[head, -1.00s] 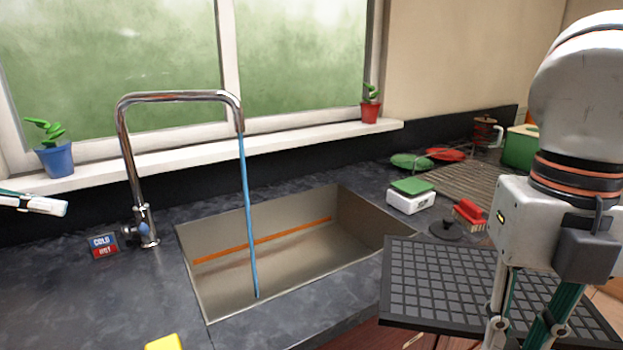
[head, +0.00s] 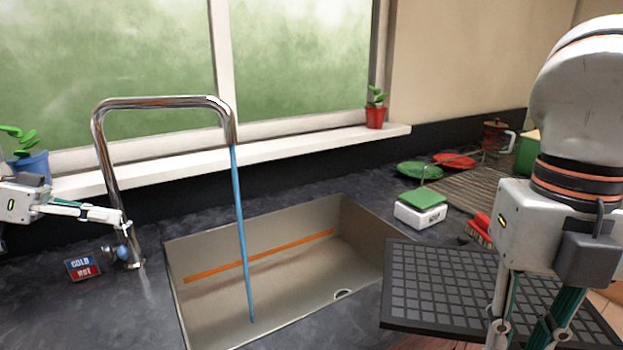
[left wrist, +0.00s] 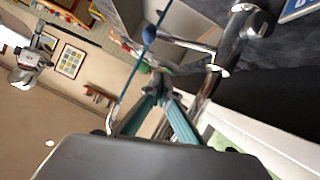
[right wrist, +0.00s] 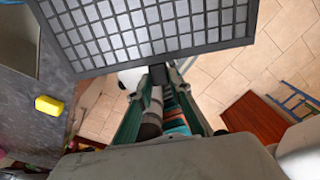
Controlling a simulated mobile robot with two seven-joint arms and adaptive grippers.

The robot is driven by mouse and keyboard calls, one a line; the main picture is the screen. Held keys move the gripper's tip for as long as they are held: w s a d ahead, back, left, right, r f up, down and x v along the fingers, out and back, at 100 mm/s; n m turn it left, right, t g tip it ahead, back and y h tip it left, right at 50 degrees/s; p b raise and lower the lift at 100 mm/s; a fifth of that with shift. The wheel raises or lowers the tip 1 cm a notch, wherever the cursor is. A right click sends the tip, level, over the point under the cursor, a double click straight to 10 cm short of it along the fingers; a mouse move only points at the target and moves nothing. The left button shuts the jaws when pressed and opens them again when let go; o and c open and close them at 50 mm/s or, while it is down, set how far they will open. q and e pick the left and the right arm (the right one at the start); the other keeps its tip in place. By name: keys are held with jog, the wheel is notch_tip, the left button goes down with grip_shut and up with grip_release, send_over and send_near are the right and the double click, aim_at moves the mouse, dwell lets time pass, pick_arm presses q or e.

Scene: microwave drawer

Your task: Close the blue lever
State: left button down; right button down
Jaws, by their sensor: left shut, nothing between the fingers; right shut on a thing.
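The blue lever (head: 122,252) is at the base of the chrome faucet (head: 105,160), and a blue stream of water (head: 241,235) runs from the spout into the sink. The lever's blue tip also shows in the left wrist view (left wrist: 175,38). My left gripper (head: 122,218) is shut and empty, just above the lever beside the faucet pipe; I cannot tell whether it touches either. My right gripper (right wrist: 160,78) is shut on the handle of a black gridded board (head: 440,285), held out over the counter's front edge.
The sink (head: 300,225) is right of the faucet. A cold/hot sign (head: 82,266) stands left of its base. A white scale (head: 420,212), a red brush (head: 481,228) and a drying rack (head: 470,190) are at the right. A yellow block (right wrist: 48,105) lies on the counter.

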pick_arm(q)
jog(key=shift+s+d+f, duration=0.1)
jog(key=shift+s+f, duration=0.1)
jog(key=shift+f, duration=0.45)
jog(key=shift+s+d+f, duration=0.1)
jog(key=shift+s+f, duration=0.05)
jog(key=shift+f, duration=0.55)
jog(key=shift+s+d+f, duration=0.1)
jog(key=shift+s+f, duration=0.1)
jog(key=shift+f, duration=0.45)
pick_arm(e)
jog(key=shift+w+f, duration=0.1)
jog(key=shift+f, duration=0.35)
pick_arm(q)
jog(key=shift+a+b, duration=0.15)
jog(key=shift+b, duration=0.15)
